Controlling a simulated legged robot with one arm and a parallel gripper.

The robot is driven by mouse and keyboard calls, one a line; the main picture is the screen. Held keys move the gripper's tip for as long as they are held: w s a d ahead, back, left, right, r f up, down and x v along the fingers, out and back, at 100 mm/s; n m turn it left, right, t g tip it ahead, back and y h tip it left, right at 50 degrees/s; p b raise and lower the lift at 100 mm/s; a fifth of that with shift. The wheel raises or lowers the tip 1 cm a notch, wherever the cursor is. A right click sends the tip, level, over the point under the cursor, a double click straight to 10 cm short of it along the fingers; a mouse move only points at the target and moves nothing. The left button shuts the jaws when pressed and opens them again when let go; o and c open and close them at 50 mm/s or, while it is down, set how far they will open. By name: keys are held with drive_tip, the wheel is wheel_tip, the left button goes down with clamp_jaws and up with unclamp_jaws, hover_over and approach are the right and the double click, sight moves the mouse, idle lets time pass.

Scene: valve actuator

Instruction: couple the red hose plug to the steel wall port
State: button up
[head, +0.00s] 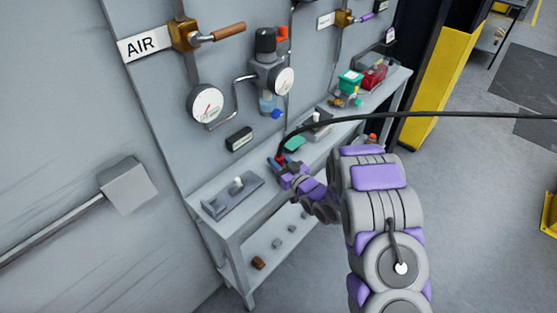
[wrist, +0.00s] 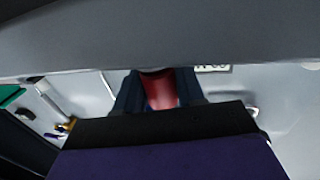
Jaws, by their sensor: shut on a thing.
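The red hose plug (wrist: 160,90) shows between the dark finger pads in the wrist view. My gripper (wrist: 158,95) is shut on it. In the head view my gripper (head: 283,168) is above the shelf, in front of the panel, and a small red part of the plug (head: 279,158) shows at its tip. A black hose (head: 400,114) arches from there to the right edge. I cannot make out the steel wall port for certain in either view; in the wrist view a grey band covers the top.
A grey shelf (head: 216,185) runs along the panel, with a grey fixture (head: 238,195) left of my gripper. Gauges (head: 207,104), a regulator (head: 266,62) and a brass valve (head: 184,35) are on the panel. Red and green items (head: 373,78) stand farther back. The floor at right is open.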

drive_tip(key=shift+f, duration=0.3)
drive_tip(key=o, duration=1.2)
drive_tip(key=p+v, duration=0.2)
drive_tip(key=v, duration=1.5)
drive_tip(key=shift+s+d, duration=0.1)
